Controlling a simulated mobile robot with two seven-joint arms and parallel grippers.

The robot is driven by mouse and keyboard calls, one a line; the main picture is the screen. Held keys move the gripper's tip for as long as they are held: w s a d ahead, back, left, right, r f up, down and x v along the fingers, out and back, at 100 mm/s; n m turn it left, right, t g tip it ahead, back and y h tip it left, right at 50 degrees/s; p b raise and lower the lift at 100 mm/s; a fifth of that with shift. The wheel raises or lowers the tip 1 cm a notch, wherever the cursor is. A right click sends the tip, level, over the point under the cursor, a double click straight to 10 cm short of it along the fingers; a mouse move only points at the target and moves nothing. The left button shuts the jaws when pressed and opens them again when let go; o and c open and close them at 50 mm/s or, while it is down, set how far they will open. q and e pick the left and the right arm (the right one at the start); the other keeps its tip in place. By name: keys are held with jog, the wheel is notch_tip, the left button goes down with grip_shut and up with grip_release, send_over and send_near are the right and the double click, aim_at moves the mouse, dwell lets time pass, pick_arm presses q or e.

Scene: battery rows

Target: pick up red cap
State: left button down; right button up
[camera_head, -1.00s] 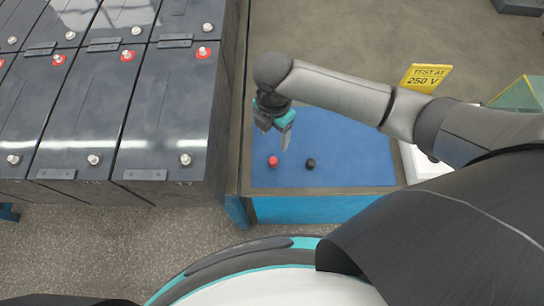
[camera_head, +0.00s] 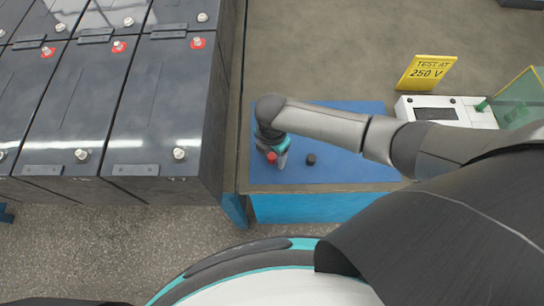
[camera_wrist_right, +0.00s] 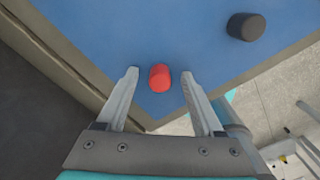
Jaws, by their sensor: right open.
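The red cap (camera_head: 271,157) stands on the blue mat (camera_head: 350,172) near its left front part. In the right wrist view the red cap (camera_wrist_right: 160,78) shows between the tips of my right gripper (camera_wrist_right: 160,80), with a gap on each side. My right gripper (camera_head: 276,158) is open and low over the mat at the cap; in the head view it stands close around the cap. Whether the fingers touch the mat cannot be told. My left gripper is not in view.
A black cap (camera_head: 311,159) stands right of the red one and also shows in the right wrist view (camera_wrist_right: 246,27). Large dark batteries (camera_head: 165,100) stand in rows at left. A yellow sign (camera_head: 426,72) and a white device (camera_head: 450,110) are at right.

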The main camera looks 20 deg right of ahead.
grip_shut()
dwell(0.5)
